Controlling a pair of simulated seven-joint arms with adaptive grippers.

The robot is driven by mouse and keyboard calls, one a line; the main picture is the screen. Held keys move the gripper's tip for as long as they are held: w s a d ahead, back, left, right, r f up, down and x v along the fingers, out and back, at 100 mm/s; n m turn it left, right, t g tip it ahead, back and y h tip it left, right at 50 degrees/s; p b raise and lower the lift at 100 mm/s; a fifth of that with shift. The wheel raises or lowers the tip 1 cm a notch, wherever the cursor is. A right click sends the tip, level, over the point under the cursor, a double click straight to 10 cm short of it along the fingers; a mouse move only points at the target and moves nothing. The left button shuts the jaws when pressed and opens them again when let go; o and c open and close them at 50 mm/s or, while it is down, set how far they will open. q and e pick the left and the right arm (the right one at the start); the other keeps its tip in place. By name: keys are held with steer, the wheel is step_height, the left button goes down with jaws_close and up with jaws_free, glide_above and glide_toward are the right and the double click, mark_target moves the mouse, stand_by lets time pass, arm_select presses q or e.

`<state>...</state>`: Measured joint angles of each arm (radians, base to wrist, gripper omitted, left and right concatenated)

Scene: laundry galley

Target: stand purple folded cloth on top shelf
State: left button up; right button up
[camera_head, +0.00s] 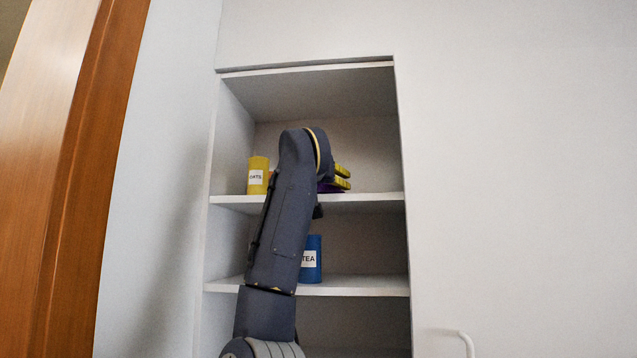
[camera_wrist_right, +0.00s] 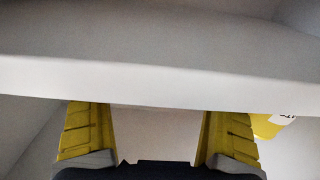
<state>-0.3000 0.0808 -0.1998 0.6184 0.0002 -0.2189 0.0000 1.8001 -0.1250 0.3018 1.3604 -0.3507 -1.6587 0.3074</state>
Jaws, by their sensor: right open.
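A purple patch, which looks like the folded cloth (camera_head: 329,188), shows just above the top shelf board (camera_head: 375,199) in the head view. It sits under my right gripper's fingers and is mostly hidden by my arm, so I cannot tell if it stands or lies flat. My right gripper (camera_head: 342,177) reaches into the top compartment. In the wrist view the two yellow fingers of the right gripper (camera_wrist_right: 160,115) are spread wide with nothing visible between them. The cloth does not show there. My left gripper is out of view.
A yellow labelled canister (camera_head: 257,176) stands on the top shelf, left of my arm; it also shows in the wrist view (camera_wrist_right: 266,126). A blue TEA canister (camera_head: 313,258) stands on the shelf below, partly behind my arm. The top shelf's right end looks clear.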

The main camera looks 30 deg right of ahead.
steer(key=v, duration=1.2)
steer(key=shift+r, duration=0.1)
